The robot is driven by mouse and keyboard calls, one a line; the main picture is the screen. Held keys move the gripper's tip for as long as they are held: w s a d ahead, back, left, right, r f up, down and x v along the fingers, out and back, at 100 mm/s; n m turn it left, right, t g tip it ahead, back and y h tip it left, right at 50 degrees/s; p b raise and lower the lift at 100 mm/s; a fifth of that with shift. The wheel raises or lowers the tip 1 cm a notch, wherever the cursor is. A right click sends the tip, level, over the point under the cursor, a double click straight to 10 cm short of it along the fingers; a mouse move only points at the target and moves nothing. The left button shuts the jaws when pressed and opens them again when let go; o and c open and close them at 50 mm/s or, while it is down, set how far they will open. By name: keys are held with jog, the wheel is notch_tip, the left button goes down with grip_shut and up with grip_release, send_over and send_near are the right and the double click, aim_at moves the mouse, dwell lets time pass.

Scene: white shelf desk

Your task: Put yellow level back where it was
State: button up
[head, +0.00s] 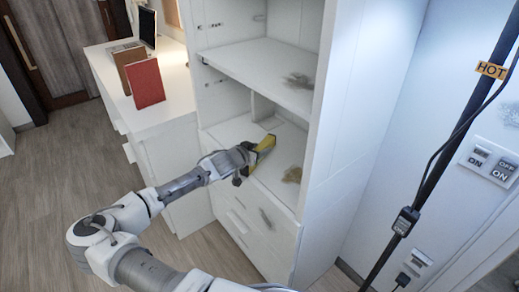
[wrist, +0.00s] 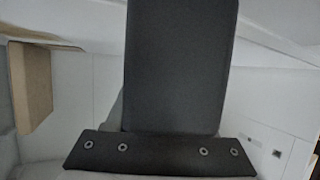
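The yellow level (head: 264,145) is in the head view, at the front of the lower open compartment of the white shelf desk. It slants up and to the right from my gripper (head: 245,163). The dark fingers lie around its near end and look shut on it. Whether the level touches the shelf board is hard to tell. In the wrist view a dark plate with several screws, which looks like part of my gripper, fills the middle, and the level does not show there.
The white shelf desk (head: 272,68) has a board above the compartment and drawers below. Brownish smudges mark its boards. A tan block (wrist: 31,86) is at the wrist view's left. A red book (head: 147,83) stands on the white counter to the left. A black pole stands right.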

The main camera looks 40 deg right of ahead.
jog(key=shift+o, duration=0.8)
jog(key=shift+a+r, duration=0.15)
jog(key=p+v, duration=0.3)
jog(key=v, duration=0.8)
jog(key=shift+s+a, duration=0.2)
jog(key=shift+a, duration=0.1)
